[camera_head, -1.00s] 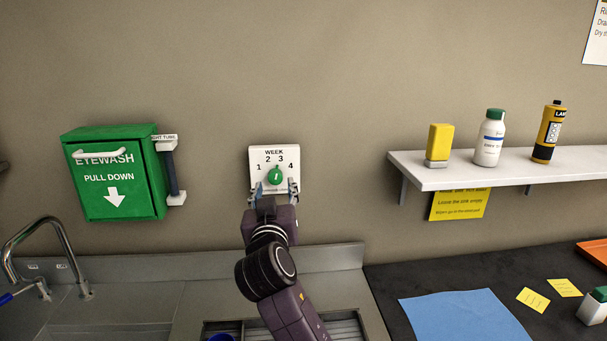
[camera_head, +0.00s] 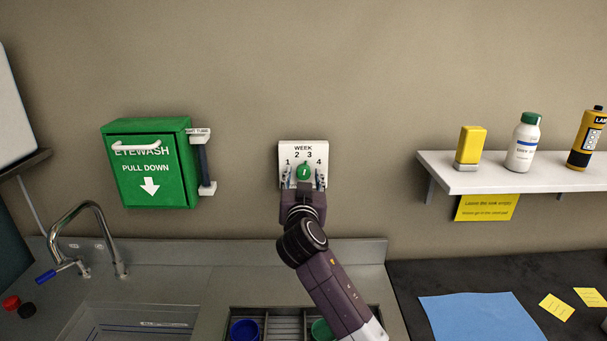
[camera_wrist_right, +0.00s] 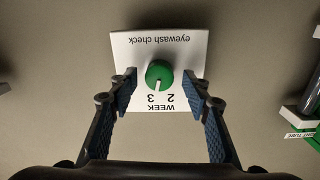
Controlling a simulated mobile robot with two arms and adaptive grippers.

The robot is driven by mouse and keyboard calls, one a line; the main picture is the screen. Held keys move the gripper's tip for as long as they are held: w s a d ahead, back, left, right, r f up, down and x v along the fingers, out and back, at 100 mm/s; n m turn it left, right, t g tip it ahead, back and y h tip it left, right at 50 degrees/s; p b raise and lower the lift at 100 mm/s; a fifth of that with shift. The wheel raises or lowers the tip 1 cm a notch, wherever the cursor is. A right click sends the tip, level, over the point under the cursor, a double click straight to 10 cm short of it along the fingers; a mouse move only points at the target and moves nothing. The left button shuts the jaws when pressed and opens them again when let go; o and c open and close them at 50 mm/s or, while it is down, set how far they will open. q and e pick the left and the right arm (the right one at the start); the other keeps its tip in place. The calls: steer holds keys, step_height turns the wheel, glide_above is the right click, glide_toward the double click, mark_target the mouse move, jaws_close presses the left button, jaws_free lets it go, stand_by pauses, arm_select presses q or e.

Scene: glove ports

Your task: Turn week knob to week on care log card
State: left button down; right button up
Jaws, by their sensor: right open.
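The green round week knob (camera_head: 303,172) sits on a white wall plate (camera_head: 304,149) marked WEEK with numbers 1 to 4. The knob also shows in the wrist view (camera_wrist_right: 159,74), upside down, with its white pointer mark roughly toward between 2 and 3. My right gripper (camera_head: 304,180) is open, with one finger on each side of the knob. In the wrist view, gaps show between the knob and both blue-padded fingertips (camera_wrist_right: 163,90). The plate reads "eyewash check" there. I cannot identify a care log card. My left gripper is not in view.
A green eyewash box (camera_head: 152,170) and a white-ended tube holder hang left of the plate. A shelf (camera_head: 500,182) with a yellow block and bottles is to the right. Below are a sink with a tap (camera_head: 118,262) and a tray with cups (camera_head: 244,330).

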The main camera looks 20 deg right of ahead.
steer(key=c, duration=1.2)
steer(key=shift+o, duration=0.2)
steer(key=shift+f+m+b, duration=0.2)
steer(key=shift+m+b, duration=0.1)
steer(key=shift+b, duration=0.5)
steer(key=shift+m+b, duration=0.4)
steer(key=shift+b, duration=0.05)
steer(key=shift+r, duration=0.15)
steer(key=o, duration=1.2)
steer(key=shift+c, duration=0.2)
